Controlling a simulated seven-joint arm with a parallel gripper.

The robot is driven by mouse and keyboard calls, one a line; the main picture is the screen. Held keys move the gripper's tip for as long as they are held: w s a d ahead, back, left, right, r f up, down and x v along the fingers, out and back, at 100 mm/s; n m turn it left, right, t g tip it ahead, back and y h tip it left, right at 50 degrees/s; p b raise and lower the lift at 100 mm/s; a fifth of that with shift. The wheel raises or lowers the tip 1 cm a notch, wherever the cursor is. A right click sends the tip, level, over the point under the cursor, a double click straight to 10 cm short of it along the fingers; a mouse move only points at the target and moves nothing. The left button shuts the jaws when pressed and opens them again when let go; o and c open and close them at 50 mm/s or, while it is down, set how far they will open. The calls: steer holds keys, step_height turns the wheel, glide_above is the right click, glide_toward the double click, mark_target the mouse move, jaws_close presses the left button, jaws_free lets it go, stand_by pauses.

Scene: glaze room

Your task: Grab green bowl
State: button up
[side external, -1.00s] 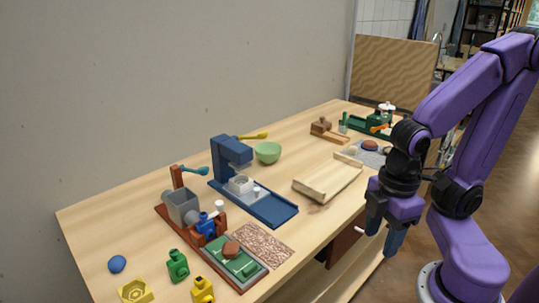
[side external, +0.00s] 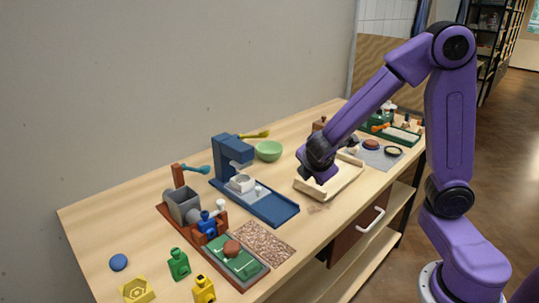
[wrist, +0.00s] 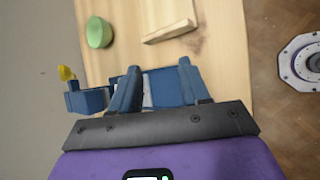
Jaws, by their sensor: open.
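My gripper (side external: 314,178) is above the table, to the right of the bowl and over the left part of the wooden tray. In the wrist view my gripper (wrist: 157,75) has its two blue fingers spread apart with nothing held. The bowl lies clear of the fingers, ahead and to the left.
The blue press (side external: 232,152) with its yellow lever stands close to the bowl's left. The wooden tray (side external: 345,186) lies to its right. A grey hopper (side external: 182,205), a green bottle (side external: 178,264) and a blue lump (side external: 118,262) are nearer the front left.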

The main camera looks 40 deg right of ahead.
steer(key=w+d+f+n+t+h, duration=0.2)
steer(key=w+d+n+t, duration=0.3)
steer(key=w, duration=0.6)
steer(key=n, duration=0.4)
glide_toward(280, 147)
steer(key=x, duration=0.8)
steer(key=shift+s, duration=0.1)
steer(key=shift+r, duration=0.1)
jaws_close()
